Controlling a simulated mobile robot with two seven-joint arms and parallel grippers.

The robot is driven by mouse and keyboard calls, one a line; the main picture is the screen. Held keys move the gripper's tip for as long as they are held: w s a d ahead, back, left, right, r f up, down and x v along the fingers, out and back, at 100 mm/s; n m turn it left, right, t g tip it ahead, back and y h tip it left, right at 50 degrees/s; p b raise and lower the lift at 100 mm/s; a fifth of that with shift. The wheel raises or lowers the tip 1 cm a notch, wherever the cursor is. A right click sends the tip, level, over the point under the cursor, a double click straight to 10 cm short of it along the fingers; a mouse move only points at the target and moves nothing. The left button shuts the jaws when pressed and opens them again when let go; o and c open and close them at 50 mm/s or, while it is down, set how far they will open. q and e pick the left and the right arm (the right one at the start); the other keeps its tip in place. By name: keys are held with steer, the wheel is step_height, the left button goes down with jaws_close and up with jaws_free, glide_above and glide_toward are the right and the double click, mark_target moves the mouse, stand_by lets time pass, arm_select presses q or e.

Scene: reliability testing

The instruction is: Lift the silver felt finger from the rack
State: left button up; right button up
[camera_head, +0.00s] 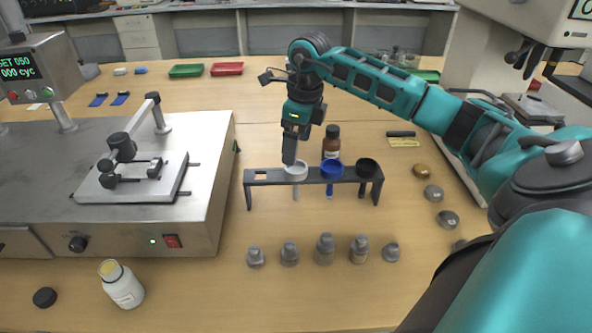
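A dark rack (312,175) on thin legs stands on the wooden table right of the grey machine. It holds a silver-white felt finger (297,172), a blue one (332,169) and a black one (367,168), each with a stem below the bar. The leftmost slot is empty. My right arm comes in from the right, and its gripper (289,160) points down at the silver finger. The fingertips overlap the back of the silver finger's cup; I cannot tell whether they touch it. The finger gap is hidden. My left gripper is not in view.
A brown bottle (332,141) stands just behind the rack. Several small metal weights (325,248) stand in front of it. A grey testing machine (215,190) is close on the left. An open white bottle (121,285) stands front left.

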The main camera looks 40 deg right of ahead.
mark_target(295, 171)
step_height(295, 171, down, 5)
steer(key=shift+s+r, duration=0.1)
steer(key=shift+s, duration=0.05)
steer(key=shift+a+f, duration=0.1)
steer(key=shift+f, duration=0.45)
steer(key=c, duration=1.5)
